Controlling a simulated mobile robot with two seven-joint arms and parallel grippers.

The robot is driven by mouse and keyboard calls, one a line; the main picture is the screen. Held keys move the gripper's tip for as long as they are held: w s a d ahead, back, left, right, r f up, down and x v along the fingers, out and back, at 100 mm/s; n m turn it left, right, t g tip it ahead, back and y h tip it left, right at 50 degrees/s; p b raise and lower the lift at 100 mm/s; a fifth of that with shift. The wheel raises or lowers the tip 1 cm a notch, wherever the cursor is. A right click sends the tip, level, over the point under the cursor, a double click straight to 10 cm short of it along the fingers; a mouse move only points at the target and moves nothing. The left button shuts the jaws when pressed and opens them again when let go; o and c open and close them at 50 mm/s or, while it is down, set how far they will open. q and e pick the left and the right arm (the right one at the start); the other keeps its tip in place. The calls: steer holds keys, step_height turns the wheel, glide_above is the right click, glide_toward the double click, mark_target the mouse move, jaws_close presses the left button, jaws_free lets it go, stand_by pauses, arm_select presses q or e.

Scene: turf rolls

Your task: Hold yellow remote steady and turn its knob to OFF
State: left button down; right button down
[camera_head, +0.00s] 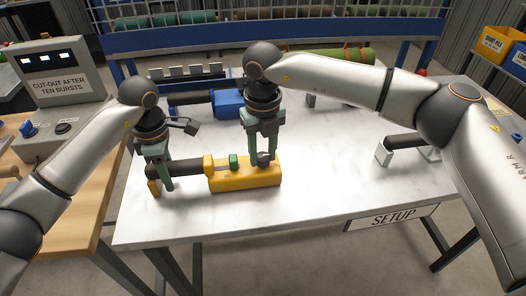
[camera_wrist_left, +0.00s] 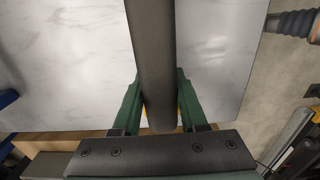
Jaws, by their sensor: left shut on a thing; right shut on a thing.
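The yellow remote (camera_head: 245,182) lies on the white table, its dark handle (camera_head: 185,168) pointing left. It has a green button (camera_head: 233,160) on top and a dark knob (camera_head: 263,158) near its right end. My left gripper (camera_head: 160,180) is shut on the handle near its far left end. In the left wrist view the handle (camera_wrist_left: 155,55) runs between the green fingers (camera_wrist_left: 160,105). My right gripper (camera_head: 262,155) comes down from above and is shut on the knob. The knob's markings and pointer are too small or hidden to read.
A blue remote (camera_head: 228,103) with a dark handle lies behind. White brackets (camera_head: 384,154) with a dark bar stand at the right. A grey control box (camera_head: 60,78) stands on the wooden bench at left. The table's front right (camera_head: 330,190) is clear.

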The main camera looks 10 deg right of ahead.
mark_target(263, 155)
arm_select(q)
steer(key=shift+s+f, duration=0.1)
steer(key=shift+f, duration=0.15)
arm_select(e)
steer(key=shift+c, duration=2.3)
jaws_free()
steer(key=shift+r, duration=0.1)
step_height(263, 155, up, 12)
steer(key=shift+s, duration=0.1)
arm_select(q)
steer(key=c, duration=0.6)
jaws_free()
steer(key=shift+a, duration=0.1)
steer(key=shift+c, duration=0.2)
steer(key=shift+o, duration=1.4)
steer(key=shift+r, duration=0.1)
steer(key=shift+r, duration=0.15)
